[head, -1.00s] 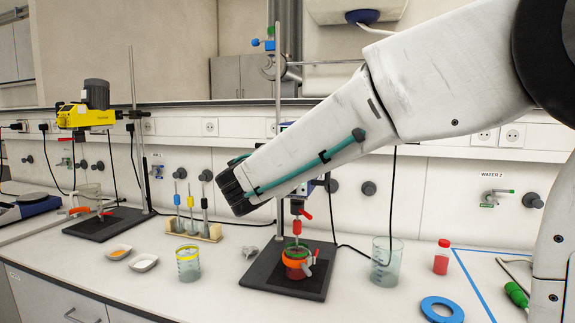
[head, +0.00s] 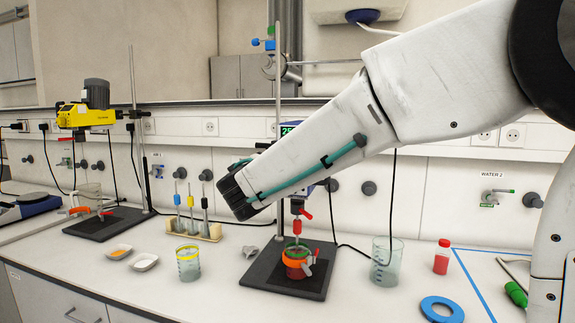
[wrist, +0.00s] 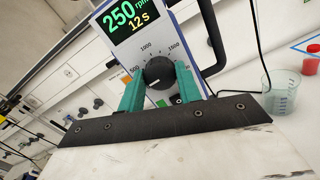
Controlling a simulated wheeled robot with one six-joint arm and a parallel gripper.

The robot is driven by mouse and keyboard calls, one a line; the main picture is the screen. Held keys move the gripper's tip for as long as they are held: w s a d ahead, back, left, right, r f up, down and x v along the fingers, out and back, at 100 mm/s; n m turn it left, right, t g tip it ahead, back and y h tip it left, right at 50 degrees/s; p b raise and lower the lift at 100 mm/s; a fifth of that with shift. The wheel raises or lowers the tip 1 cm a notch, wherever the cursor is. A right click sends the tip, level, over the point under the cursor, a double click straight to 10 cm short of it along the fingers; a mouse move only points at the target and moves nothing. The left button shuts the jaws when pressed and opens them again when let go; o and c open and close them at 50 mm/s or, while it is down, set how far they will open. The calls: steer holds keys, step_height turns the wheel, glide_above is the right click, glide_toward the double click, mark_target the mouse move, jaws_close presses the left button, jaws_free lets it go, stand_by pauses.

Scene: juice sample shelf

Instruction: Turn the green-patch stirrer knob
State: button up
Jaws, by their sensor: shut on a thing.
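The stirrer (wrist: 128,28) has a lit display (wrist: 128,14) reading 250 rpm and 12 s. Its round black knob (wrist: 158,73) sits below, inside a dial scale marked 1000 and 1500. My gripper (wrist: 159,74) has its teal fingers on either side of the knob, shut on it. A small green patch shows just below the knob (wrist: 160,103). In the head view my forearm hides the knob, the fingers and most of the stirrer; part of its display (head: 289,129) shows above the arm. Under it, a beaker with dark red liquid (head: 296,270) stands on a black base plate (head: 262,277).
A second, yellow stirrer (head: 85,114) stands at the left. A rack with tools (head: 197,229), a yellow-rimmed beaker (head: 188,265), an empty beaker (head: 386,263), a red bottle (head: 441,257) and a blue ring (head: 442,309) stand around the bench. A black cable hangs right of the stirrer.

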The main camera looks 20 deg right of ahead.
steer(key=n, duration=0.5)
steer(key=shift+n, duration=0.3)
stand_by(0.4)
steer(key=o, duration=1)
steer(key=shift+s+a, duration=0.1)
steer(key=v, duration=0.7)
steer(key=shift+s, duration=0.3)
steer(key=shift+a+f, duration=0.1)
steer(key=shift+a, duration=0.05)
